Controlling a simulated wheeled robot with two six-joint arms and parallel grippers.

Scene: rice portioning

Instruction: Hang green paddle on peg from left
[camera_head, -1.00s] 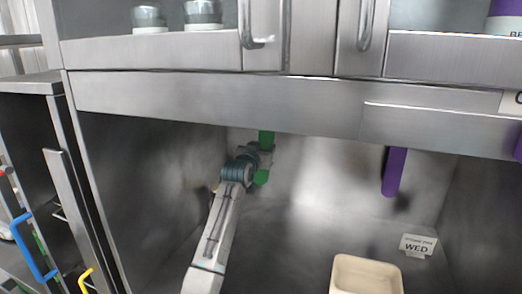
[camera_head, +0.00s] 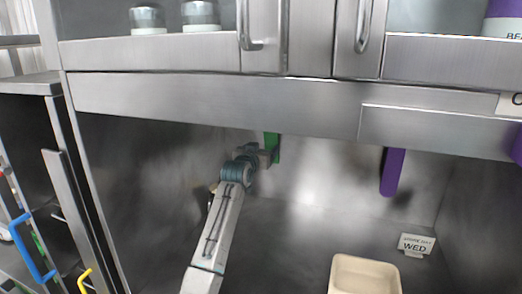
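The green paddle (camera_head: 272,146) shows as a short upright strip just below the steel cabinet's lower edge, near the back wall. Its upper part is hidden behind that edge. My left gripper (camera_head: 266,156) reaches in from the lower left and is at the paddle. Its fingers are small and partly hidden, so I cannot tell if they are closed on it. The peg is not visible. My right gripper is not in view.
A purple paddle (camera_head: 393,172) hangs below the cabinet edge to the right. The steel cabinet edge (camera_head: 220,104) overhangs the bay.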

